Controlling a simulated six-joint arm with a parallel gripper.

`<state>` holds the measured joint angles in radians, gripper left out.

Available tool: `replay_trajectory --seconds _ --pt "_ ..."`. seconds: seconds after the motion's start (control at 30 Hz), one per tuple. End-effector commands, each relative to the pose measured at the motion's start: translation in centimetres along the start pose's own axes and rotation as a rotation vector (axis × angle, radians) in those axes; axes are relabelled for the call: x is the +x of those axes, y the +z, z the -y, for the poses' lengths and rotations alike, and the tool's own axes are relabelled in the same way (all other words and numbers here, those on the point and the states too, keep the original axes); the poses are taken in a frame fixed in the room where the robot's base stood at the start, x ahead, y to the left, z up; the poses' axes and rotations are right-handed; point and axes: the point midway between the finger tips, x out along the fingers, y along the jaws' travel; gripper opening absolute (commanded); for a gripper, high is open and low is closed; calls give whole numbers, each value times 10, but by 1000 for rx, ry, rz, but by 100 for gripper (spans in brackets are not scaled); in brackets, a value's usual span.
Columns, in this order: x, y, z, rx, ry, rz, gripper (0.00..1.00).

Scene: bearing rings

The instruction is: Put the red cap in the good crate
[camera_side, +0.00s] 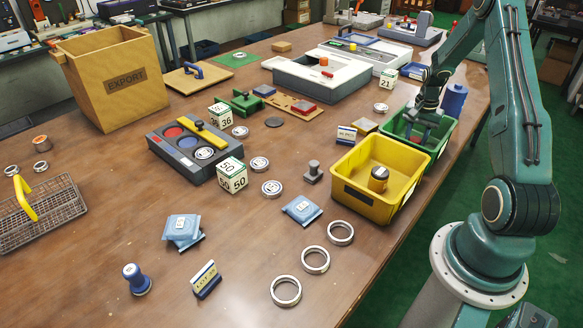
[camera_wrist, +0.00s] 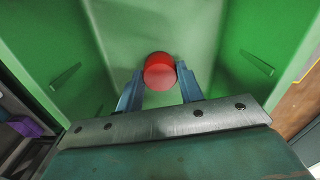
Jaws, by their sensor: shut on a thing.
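The red cap (camera_wrist: 160,68) is a round red piece between the two blue fingertips of my gripper (camera_wrist: 160,82) in the wrist view. My gripper is shut on it. Around and below it are the green walls and pale green floor of a crate (camera_wrist: 75,35). I cannot tell whether the cap touches the floor, nor read a "good" label on the green crate.
The yellow crate (camera_side: 350,187) stands in front of the green crate and holds a small dark-and-orange jar (camera_side: 378,178). A blue bottle (camera_side: 454,98) stands close behind the green crate. A small sign (camera_side: 346,135) and a tan block (camera_side: 365,126) sit to its left.

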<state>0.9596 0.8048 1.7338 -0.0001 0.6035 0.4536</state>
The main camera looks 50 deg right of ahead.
Motion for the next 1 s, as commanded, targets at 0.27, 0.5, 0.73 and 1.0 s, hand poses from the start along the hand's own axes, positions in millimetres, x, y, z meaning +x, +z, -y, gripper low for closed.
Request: replay_trajectory --seconds 0.27,0.5,0.73,1.0 --pt "1 0 0 0 0 0 16" --pt "4 0 0 0 0 -1 50" --pt "4 0 0 0 0 0 59" --pt "-1 0 0 0 -1 -1 59"
